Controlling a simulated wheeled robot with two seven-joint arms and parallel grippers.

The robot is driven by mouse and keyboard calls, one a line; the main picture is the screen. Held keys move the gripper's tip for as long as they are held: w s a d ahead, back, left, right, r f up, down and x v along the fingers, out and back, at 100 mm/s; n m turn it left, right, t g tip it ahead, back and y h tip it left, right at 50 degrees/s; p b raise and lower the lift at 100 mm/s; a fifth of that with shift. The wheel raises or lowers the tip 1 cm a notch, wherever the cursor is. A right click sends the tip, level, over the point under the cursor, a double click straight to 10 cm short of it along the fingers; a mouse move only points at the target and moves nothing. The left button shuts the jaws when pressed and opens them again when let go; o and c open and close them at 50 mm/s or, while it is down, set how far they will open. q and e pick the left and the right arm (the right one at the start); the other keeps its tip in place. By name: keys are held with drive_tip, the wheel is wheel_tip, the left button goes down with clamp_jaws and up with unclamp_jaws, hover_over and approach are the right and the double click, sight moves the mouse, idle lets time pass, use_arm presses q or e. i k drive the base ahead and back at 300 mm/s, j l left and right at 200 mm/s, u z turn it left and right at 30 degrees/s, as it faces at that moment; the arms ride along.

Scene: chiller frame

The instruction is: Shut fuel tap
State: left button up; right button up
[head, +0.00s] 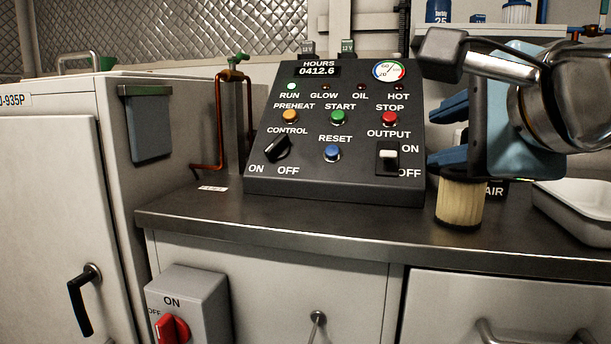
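The fuel tap (235,66) appears to be the small fitting with a green top on the copper pipe (221,130), left of the control panel (335,130). It is small, and I cannot tell how its handle is turned. My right gripper (452,133) is at the right, in front of the panel's right edge. Its two blue fingers point left, spread apart with nothing between them. It is well away from the tap. My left gripper is not in view.
The green RUN lamp (292,87) is lit. A pleated filter (460,203) stands on the counter below my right gripper. A white tray (575,205) is at the right. A red rotary switch (173,328) is on a box below. The counter before the panel is clear.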

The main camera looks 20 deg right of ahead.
sight(232, 60)
drive_tip(key=k+j, duration=0.1)
drive_tip(key=k, duration=0.4)
drive_tip(key=k+j, duration=0.1)
drive_tip(key=k, duration=0.4)
